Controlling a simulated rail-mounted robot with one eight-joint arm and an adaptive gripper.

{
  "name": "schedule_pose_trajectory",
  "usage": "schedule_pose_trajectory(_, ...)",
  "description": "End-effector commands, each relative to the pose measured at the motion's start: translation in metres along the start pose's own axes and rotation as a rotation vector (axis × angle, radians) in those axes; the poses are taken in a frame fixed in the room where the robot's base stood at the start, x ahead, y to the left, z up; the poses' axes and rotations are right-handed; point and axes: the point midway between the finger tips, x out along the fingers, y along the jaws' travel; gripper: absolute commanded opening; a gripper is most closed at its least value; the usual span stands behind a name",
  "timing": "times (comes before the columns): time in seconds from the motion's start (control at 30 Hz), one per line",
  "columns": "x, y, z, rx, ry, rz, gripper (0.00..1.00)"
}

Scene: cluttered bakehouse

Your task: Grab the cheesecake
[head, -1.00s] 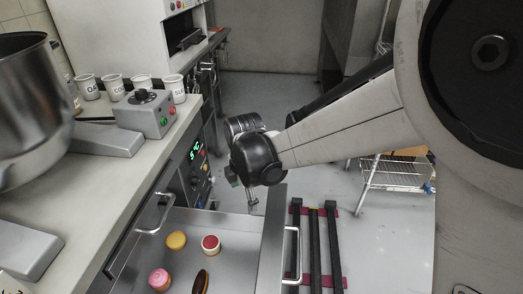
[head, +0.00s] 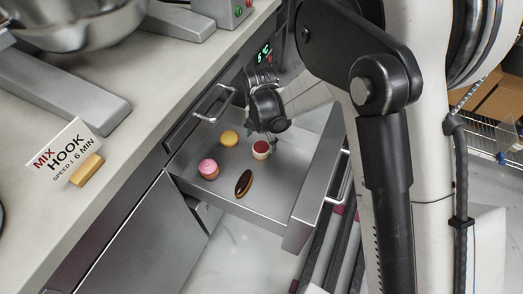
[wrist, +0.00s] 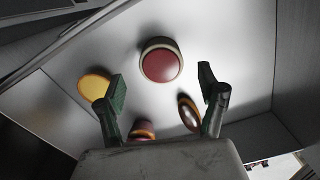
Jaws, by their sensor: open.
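The cheesecake (head: 261,149), a small round cake with a pale side and a red top, stands upright in the open steel drawer (head: 240,205). In the wrist view the cheesecake (wrist: 161,62) is centred, just beyond and between the fingers. My gripper (wrist: 162,82) is open and empty, its two fingers apart. In the head view my gripper (head: 276,130) is over the drawer, close to the cheesecake; its fingertips are hard to make out there.
The drawer also holds a yellow tart (head: 229,138), a pink-topped cupcake (head: 208,168) and a dark brown éclair (head: 243,183), spaced apart. The drawer walls surround them. A counter (head: 160,100) with a mixing bowl (head: 70,22) and a sign (head: 63,150) is on the left.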

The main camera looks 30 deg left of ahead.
Motion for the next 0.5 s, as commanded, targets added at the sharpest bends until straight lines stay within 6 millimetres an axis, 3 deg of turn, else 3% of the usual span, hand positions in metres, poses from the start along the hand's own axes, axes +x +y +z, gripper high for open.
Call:
schedule_pose_trajectory(0.23,0.037,-0.002,0.001,0.001,0.000,0.000,0.71)
schedule_pose_trajectory(0.5,0.040,-0.002,0.001,0.001,0.000,0.000,0.71)
